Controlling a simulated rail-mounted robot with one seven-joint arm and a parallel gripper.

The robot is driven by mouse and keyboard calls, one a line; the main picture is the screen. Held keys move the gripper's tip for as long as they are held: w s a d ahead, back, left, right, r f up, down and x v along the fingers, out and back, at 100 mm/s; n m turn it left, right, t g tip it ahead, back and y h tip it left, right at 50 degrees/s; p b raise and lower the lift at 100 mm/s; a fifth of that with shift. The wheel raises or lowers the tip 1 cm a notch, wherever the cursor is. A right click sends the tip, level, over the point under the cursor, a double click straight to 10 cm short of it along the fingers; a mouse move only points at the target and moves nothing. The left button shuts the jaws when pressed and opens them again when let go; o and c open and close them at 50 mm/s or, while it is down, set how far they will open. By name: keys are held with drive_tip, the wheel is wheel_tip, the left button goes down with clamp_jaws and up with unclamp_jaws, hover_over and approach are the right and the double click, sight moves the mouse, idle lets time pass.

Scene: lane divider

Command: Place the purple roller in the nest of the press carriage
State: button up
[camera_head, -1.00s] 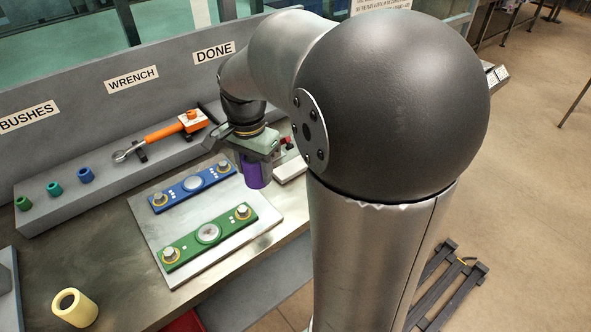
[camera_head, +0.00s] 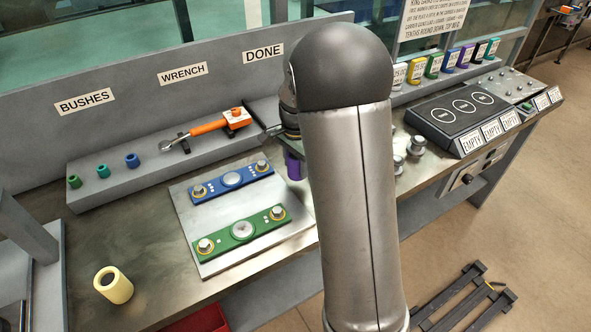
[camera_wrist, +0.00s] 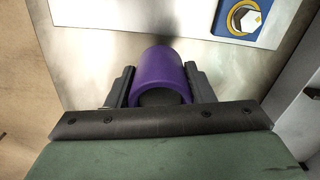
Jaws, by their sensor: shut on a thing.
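The purple roller (camera_head: 293,166) is partly visible beside my arm, by the right end of the blue plate. In the wrist view the roller (camera_wrist: 163,68) sits between the two dark fingers of my gripper (camera_wrist: 158,74), with its hollow end facing the camera. The gripper is shut on it. In the head view my gripper is mostly hidden behind my arm. The wrist view shows pale metal beyond the roller; I cannot tell if they touch. I cannot make out the press carriage or its nest in either view.
A grey base plate carries a blue plate (camera_head: 210,188) and a green plate (camera_head: 216,238) with bolts. A cream roller (camera_head: 113,285) stands front left. An orange wrench (camera_head: 205,128) and several bushes lie on the rear ledge. Silver weights (camera_head: 416,145) and a dark panel (camera_head: 463,115) are at right.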

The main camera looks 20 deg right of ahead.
sight(295, 173)
drive_tip(key=shift+w+f, duration=0.35)
drive_tip(key=shift+f, duration=1.7)
drive_tip(key=o, duration=1.1)
drive_tip(key=shift+c, duration=0.2)
wheel_tip(295, 173, up, 11)
drive_tip(key=shift+a+r, duration=0.1)
drive_tip(key=shift+r, duration=0.55)
drive_tip(key=s+a+n, duration=0.3)
drive_tip(key=s+n, duration=0.1)
drive_tip(key=s, duration=0.3)
drive_tip(key=s+a+r+n, duration=0.1)
drive_tip(key=s+a+n, duration=0.2)
drive_tip(key=s, duration=0.5)
drive_tip(key=shift+a+n, duration=0.35)
drive_tip(key=shift+n, duration=0.05)
drive_tip(key=shift+o, duration=0.4)
drive_tip(key=s+a+f+n, duration=0.1)
drive_tip(key=s+n, duration=0.2)
drive_tip(key=s, duration=0.3)
drive_tip(key=s+a+f+n, duration=0.1)
drive_tip(key=s+f+n, duration=0.1)
drive_tip(key=s, duration=0.4)
drive_tip(key=shift+a+f+n, duration=0.2)
drive_tip(key=shift+a+n, duration=0.15)
drive_tip(key=shift+n, duration=0.45)
